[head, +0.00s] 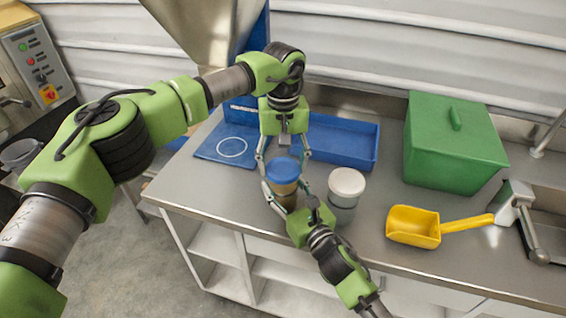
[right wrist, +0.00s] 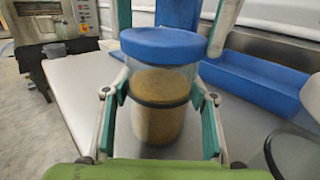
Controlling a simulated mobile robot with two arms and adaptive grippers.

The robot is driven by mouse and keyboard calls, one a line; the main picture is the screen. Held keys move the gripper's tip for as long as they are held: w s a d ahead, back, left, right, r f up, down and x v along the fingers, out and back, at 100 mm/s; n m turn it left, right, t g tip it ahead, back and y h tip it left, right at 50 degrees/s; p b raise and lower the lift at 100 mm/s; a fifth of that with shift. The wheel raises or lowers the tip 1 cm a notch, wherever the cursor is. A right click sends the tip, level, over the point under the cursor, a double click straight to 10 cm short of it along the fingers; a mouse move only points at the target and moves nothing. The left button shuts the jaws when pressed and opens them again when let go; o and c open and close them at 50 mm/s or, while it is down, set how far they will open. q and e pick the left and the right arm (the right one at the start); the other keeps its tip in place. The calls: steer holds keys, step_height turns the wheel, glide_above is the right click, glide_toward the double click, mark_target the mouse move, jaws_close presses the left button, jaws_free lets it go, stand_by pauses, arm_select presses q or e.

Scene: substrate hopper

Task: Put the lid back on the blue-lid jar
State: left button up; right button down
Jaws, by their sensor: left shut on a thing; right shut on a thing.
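The blue lid (head: 283,171) is at the top of the clear jar (head: 287,200), which holds tan grain. The lid (right wrist: 160,45) looks level over the jar's rim (right wrist: 160,75) in the right wrist view; I cannot tell if it is fully seated. My left gripper (head: 284,158) reaches down from above, its fingers on both sides of the lid, shut on it. My right gripper (head: 285,192) comes in from the front, its fingers (right wrist: 160,112) shut on the jar's sides. The jar stands upright on the steel bench.
A white-lidded jar (head: 346,187) stands close to the right. A yellow scoop (head: 413,226) and a green lidded bin (head: 453,150) are farther right. A blue tray (head: 345,143) and a blue mat with a white ring (head: 212,150) lie behind. The bench front left is clear (head: 205,190).

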arm_select(q)
steer(key=m, duration=0.4)
steer(key=shift+w+m, duration=0.1)
steer(key=shift+m, duration=0.2)
arm_select(e)
steer(key=shift+f, duration=0.1)
arm_select(q)
steer(key=o, duration=0.9)
arm_select(e)
steer(key=shift+s, duration=0.1)
arm_select(q)
step_height(320, 180, up, 12)
steer(key=shift+r, duration=0.1)
arm_select(e)
steer(key=c, duration=0.8)
jaws_free()
